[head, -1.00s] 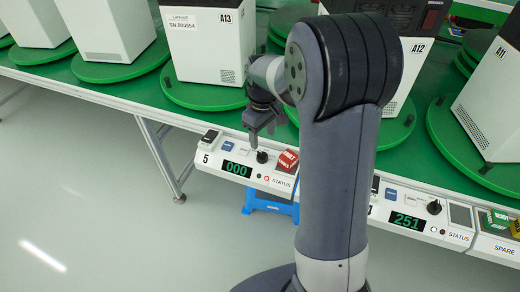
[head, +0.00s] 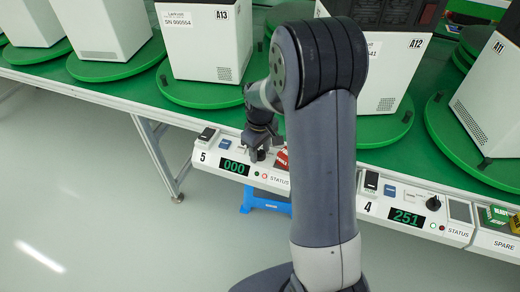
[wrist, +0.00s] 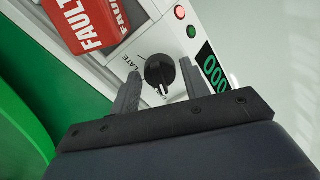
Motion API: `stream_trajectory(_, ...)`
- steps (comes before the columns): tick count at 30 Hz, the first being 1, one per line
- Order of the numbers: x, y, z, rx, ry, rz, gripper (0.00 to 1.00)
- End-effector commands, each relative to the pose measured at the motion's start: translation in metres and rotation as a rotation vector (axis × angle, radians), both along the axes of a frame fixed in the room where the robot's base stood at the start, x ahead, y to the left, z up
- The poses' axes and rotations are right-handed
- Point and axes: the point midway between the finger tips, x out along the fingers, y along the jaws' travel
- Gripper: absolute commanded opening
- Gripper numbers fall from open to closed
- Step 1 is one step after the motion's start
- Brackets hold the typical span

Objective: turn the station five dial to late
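The station five dial (wrist: 160,70) is a round black knob on a white panel. Its white pointer mark faces the bottom of the wrist view, away from the printed LATE label (wrist: 124,61). My gripper (wrist: 160,69) is open, with one finger on each side of the knob. The left finger is very close to the knob; I cannot tell whether it touches. In the head view my gripper (head: 260,149) is down at the station five panel (head: 203,158) and mostly hides the dial. The green display (head: 234,167) reads 000.
A red FAULT block (wrist: 88,22) sits on the panel close beside the dial. A red lamp (wrist: 180,12) and a green lamp (wrist: 191,31) are on its other side. The station four panel (head: 385,210) reads 251. White machines stand on green turntables behind.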

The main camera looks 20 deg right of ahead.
Motion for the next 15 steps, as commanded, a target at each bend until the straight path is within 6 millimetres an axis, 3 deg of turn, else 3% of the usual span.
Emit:
stream_trajectory(11,0.0000,0.0000,0.0002,0.000,0.000,0.000,0.12)
stream_trajectory(15,0.0000,0.0000,0.0003,0.000,0.000,-0.003,0.11)
